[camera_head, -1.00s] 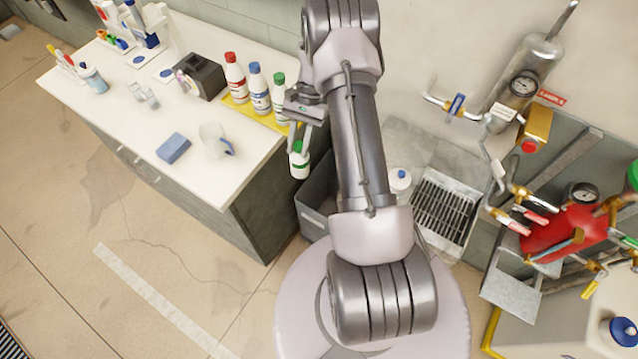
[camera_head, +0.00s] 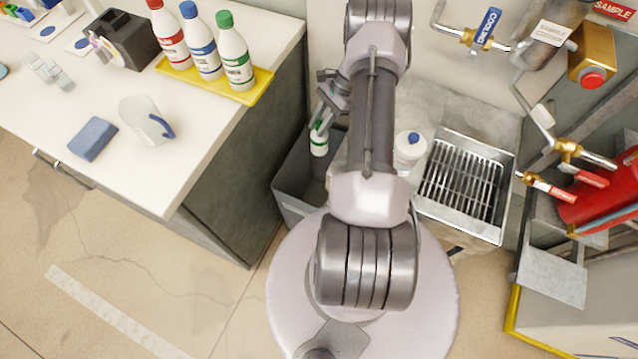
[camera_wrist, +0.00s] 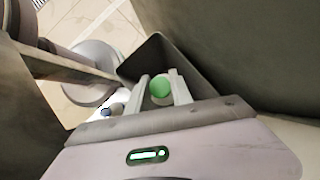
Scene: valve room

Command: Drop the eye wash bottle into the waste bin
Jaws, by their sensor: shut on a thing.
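The eye wash bottle (camera_head: 319,143) is small and white with a green band, and hangs from my gripper (camera_head: 321,128). In the wrist view its green cap (camera_wrist: 160,87) shows between the two fingers of my gripper (camera_wrist: 161,90), which are shut on it. The grey waste bin (camera_head: 290,198) stands on the floor beside the bench, partly hidden by my arm. In the head view the bottle appears over the bin's opening; its height above the bin is hard to tell. The bin's dark wall (camera_wrist: 152,58) also shows behind the cap in the wrist view.
The white-topped bench (camera_head: 215,150) stands left of the bin, with a yellow tray (camera_head: 258,90) of capped bottles, a mug (camera_head: 142,120) and a blue sponge (camera_head: 92,139). A white blue-capped container (camera_head: 409,150) and a grated sink (camera_head: 462,185) lie to the right, near valves.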

